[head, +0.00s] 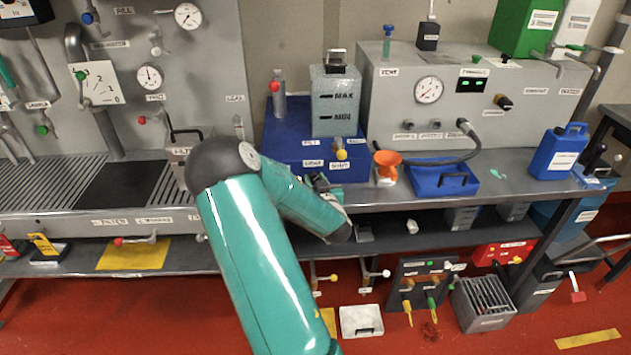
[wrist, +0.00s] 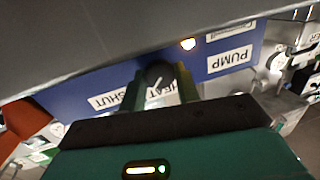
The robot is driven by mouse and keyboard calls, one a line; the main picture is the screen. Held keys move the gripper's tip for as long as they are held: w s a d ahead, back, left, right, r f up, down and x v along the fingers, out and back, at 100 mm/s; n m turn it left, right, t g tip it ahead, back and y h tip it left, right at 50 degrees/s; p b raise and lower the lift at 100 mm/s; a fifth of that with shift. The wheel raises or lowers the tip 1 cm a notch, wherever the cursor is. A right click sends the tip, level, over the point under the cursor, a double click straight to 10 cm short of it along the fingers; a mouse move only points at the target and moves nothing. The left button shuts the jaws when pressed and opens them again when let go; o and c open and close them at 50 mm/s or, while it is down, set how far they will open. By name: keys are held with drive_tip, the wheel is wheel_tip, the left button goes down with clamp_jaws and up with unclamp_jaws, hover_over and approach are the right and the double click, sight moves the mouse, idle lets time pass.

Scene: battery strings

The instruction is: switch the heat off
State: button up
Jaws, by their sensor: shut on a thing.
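The heat knob (wrist: 159,72) is a dark round knob with a white pointer line, on the blue front panel (wrist: 80,88) of a heater box. In the wrist view the pointer slants down and left. My gripper (wrist: 161,83) is shut on this knob, one green finger at each side. The "HEAT" label behind it is partly covered by a finger. A small lamp (wrist: 188,44) beside the knob glows orange-white. In the head view my gripper (head: 320,183) is at the lower front of the blue box (head: 285,138), and my arm hides the knob.
A clear tank (head: 336,103) marked MAX and MIN stands on the blue box. An orange funnel (head: 387,163) and blue tray (head: 432,180) stand to the right. The bench edge runs close below my gripper.

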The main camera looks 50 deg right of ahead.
drive_tip(key=n, duration=0.5)
drive_tip(key=shift+w+a+g, duration=0.15)
drive_tip(key=shift+a+g, duration=0.05)
drive_tip(key=shift+g, duration=0.2)
drive_tip(key=shift+n+g, duration=0.5)
drive_tip(key=shift+n, duration=1.2)
drive_tip(key=shift+f, duration=0.1)
drive_tip(key=o, duration=0.9)
drive_tip(key=shift+o, duration=0.2)
drive_tip(key=v, duration=1.4)
